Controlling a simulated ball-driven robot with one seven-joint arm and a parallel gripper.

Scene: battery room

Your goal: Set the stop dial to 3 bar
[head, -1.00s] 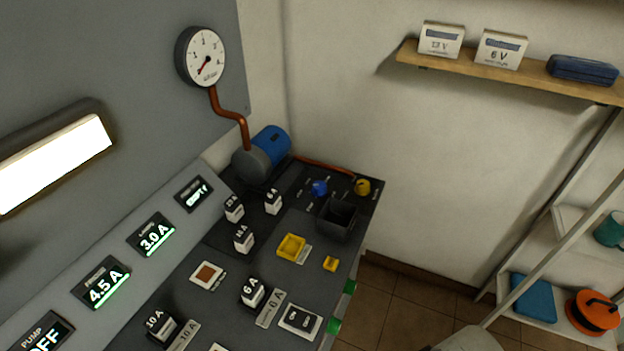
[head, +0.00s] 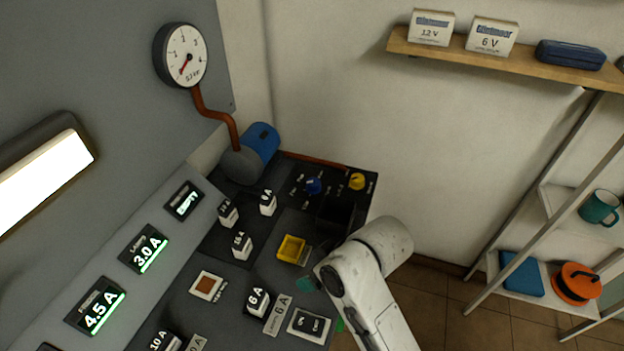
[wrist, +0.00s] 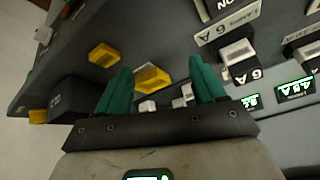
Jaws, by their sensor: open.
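A round white gauge (head: 186,55) on the wall has a red needle pointing to the lower left. My gripper (wrist: 160,68) is open and empty, its teal fingers apart above the console. In the head view one teal fingertip shows near the yellow tray, well short of the dials. A yellow piece at the wrist view's lower left (wrist: 38,116) may be the yellow dial.
A black open box (head: 336,210) stands between my arm and the dials. A yellow tray (head: 291,248), white-labelled fuse blocks (head: 242,245) and a blue pump (head: 262,142) crowd the console. A wall shelf (head: 500,62) and a rack stand to the right.

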